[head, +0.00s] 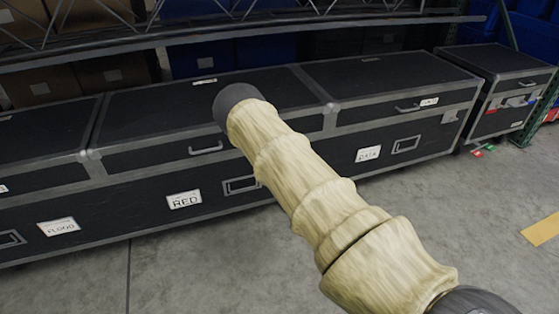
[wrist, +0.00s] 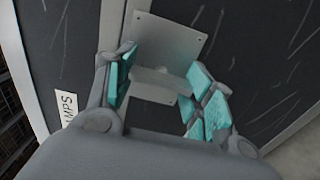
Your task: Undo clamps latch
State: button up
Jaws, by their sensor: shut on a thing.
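In the wrist view, a grey metal latch (wrist: 172,36) sits on a black case. Its upper plate has small rivets, and its lower part lies between my fingers. A white label (wrist: 67,105) ending in "MPS" is at the left, partly cut off. My gripper (wrist: 161,76) has teal pads and is shut on the latch, with one finger on each side of its lower part. In the head view my sleeved arm reaches over the cases, and the gripper and the clamps latch are hidden.
In the head view, a row of black cases carries labels FLOOD (head: 59,227), RED (head: 184,200) and DATA (head: 368,154). Another black case (head: 505,62) stands at the right, with small red and green tags on the floor before it. A shelf rack (head: 200,40) overhangs behind. The front floor is clear.

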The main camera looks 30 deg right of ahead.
jog(key=o, duration=1)
jog(key=shift+o, duration=0.2)
jog(key=v, duration=1.2)
jog(key=shift+f, duration=0.1)
